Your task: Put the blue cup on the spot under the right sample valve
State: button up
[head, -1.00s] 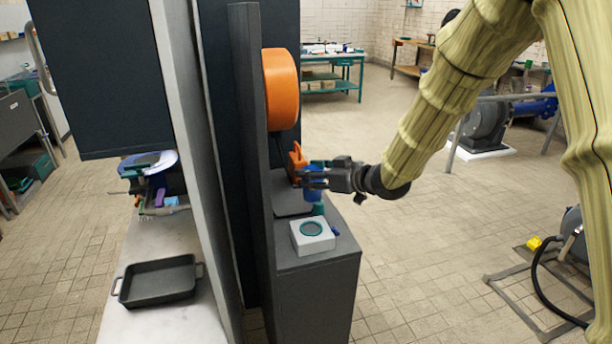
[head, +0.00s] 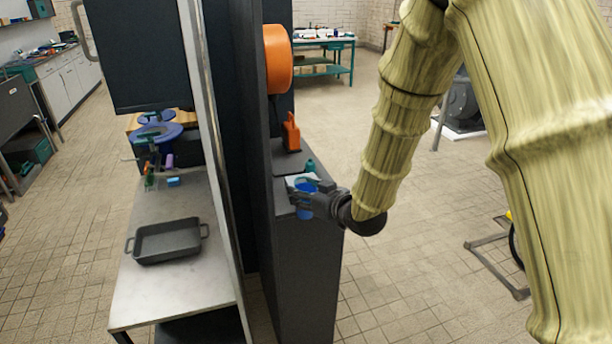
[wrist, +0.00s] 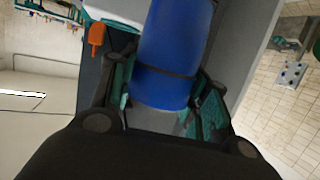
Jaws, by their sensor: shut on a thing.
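The blue cup (head: 304,208) is between the fingers of my gripper (head: 305,197), above or at the near end of the dark grey counter (head: 300,240). In the wrist view the blue cup (wrist: 172,55) fills the middle, with my gripper's fingers (wrist: 165,95) on both sides of it. A white block (head: 298,181) lies just behind the cup and is partly hidden by my gripper. I cannot tell whether the cup touches the counter. No sample valve or marked spot can be clearly made out.
An orange wheel (head: 278,58) and an orange holder (head: 291,133) are farther back. A small teal bottle (head: 310,167) stands behind the gripper. Left of the dark upright panel, a bench (head: 180,290) bears a black tray (head: 167,241).

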jog(key=s+d+f+m+t+h, duration=0.1)
jog(key=s+d+f+m+h, duration=0.2)
jog(key=s+f, duration=0.3)
jog(key=s+d+f+m+t+h, duration=0.2)
jog(key=s+d+f+m+h, duration=0.1)
jog(key=f, duration=0.7)
jog(key=s+m+h, duration=0.1)
jog(key=s+h, duration=0.1)
jog(key=s, duration=0.1)
jog(key=shift+d+f+h, duration=0.25)
jog(key=shift+d+h, duration=0.1)
jog(key=shift+h, duration=0.05)
